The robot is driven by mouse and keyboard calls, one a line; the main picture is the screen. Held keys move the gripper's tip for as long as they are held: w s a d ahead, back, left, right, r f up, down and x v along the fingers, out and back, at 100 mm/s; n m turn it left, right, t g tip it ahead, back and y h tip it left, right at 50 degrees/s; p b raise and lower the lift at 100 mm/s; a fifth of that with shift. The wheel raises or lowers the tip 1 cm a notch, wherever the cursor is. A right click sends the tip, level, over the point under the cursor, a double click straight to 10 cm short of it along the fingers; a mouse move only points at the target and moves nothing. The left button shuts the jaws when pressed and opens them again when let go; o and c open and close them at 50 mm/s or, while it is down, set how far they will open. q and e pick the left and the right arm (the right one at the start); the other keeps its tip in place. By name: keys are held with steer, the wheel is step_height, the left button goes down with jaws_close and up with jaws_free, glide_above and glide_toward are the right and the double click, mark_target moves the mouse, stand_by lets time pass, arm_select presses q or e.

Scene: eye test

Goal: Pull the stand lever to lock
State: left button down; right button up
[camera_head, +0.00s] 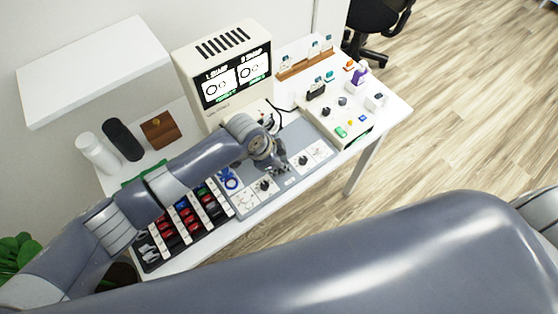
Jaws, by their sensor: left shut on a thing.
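My left gripper (281,169) reaches in from the left over the grey panel (289,183) on the white table. It is shut on a small part at the panel, which looks like the stand lever; the fingers hide most of it, and I cannot tell its position. White plates with black knobs (265,186) sit on the panel beside the gripper. My right gripper is out of view; a large grey link of mine fills the bottom of the picture.
A beige monitor (224,75) stands behind the arm. A control box with coloured buttons (341,131) is at the right. A rack of coloured items (187,222) lies at the left front. A white bottle (97,153), black bottle (123,140) and brown box (158,131) stand at the back left.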

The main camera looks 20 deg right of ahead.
arm_select(q)
steer(key=shift+s+d+r+t+y+p, duration=0.15)
steer(key=shift+s+t+p, duration=0.2)
steer(key=shift+t+p, duration=0.25)
steer(key=shift+s+d+r+t+y+p, duration=0.15)
steer(key=shift+s+t+p, duration=0.15)
steer(key=shift+t+p, duration=0.25)
steer(key=shift+s+d+f+m+t+y+p, duration=0.1)
steer(key=shift+s+f+m+t+y+p, duration=0.2)
steer(key=shift+t, duration=0.35)
steer(key=shift+s+d+f+t, duration=0.15)
steer(key=shift+s+t, duration=0.25)
steer(key=shift+t, duration=0.3)
steer(key=shift+s+f+m+t+y+b, duration=0.15)
steer(key=shift+s+m+t+y, duration=0.15)
steer(key=shift+t, duration=0.3)
steer(key=shift+s+f+m+t+y+b, duration=0.1)
steer(key=shift+s+m+t+y+b, duration=0.15)
steer(key=shift+t, duration=0.35)
steer(key=shift+w, duration=0.1)
steer(key=c, duration=1.6)
jaws_free()
